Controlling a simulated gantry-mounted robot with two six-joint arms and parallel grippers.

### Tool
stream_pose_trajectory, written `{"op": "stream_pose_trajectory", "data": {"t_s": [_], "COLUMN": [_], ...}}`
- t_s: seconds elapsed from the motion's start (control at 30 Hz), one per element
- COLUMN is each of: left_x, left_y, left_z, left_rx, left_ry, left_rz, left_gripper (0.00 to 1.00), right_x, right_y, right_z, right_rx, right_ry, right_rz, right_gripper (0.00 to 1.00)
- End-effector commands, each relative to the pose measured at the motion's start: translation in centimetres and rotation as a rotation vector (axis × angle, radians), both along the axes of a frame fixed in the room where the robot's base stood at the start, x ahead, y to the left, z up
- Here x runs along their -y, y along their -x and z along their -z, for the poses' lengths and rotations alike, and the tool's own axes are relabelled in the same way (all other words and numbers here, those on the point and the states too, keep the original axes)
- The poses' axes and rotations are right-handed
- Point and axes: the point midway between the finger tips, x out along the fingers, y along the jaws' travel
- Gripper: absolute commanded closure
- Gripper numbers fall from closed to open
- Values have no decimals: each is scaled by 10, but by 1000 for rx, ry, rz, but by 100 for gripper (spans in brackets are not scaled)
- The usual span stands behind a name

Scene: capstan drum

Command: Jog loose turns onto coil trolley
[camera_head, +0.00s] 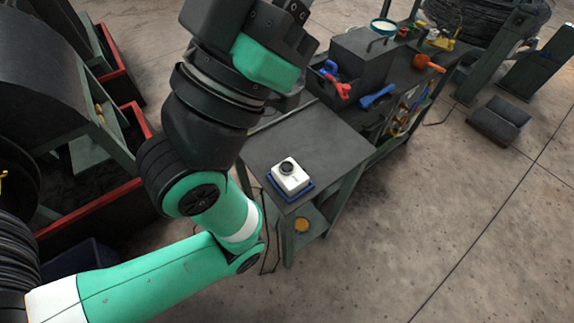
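A white box with a round black knob (288,174) sits in a blue tray on the near end of the grey bench. A dark coil (505,12) shows at the top right, partly cut off, by green upright frames (503,52). I cannot tell whether these form the trolley. A large dark curved drum-like body (35,75) stands at the left. My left arm rises across the left and middle, and its dark gripper end (272,38) is at the top, above and left of the box. Its fingertips cannot be made out. My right gripper is out of view.
The grey bench (325,140) carries red, blue and orange tools farther back. Red-edged bins (77,236) stand at the left. A black ribbed mass (15,255) is at the left edge. A grey open box (499,120) lies on the floor. The concrete floor at lower right is clear.

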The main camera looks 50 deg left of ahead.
Motion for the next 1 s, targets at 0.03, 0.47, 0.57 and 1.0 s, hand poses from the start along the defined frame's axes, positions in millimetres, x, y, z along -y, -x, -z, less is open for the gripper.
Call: {"op": "stream_pose_trajectory", "data": {"t_s": [0.03, 0.47, 0.57, 1.0], "left_x": [0, 0, 0, 0], "left_y": [0, 0, 0, 0], "left_z": [0, 0, 0, 0], "left_rx": [0, 0, 0, 0], "left_ry": [0, 0, 0, 0], "left_rz": [0, 0, 0, 0], "left_gripper": [81, 100, 100, 100], "right_x": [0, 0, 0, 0], "right_y": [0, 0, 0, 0], "right_z": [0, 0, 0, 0], "right_rx": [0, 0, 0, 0], "right_ry": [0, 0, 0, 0], "right_rz": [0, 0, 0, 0], "right_gripper": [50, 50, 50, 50]}}
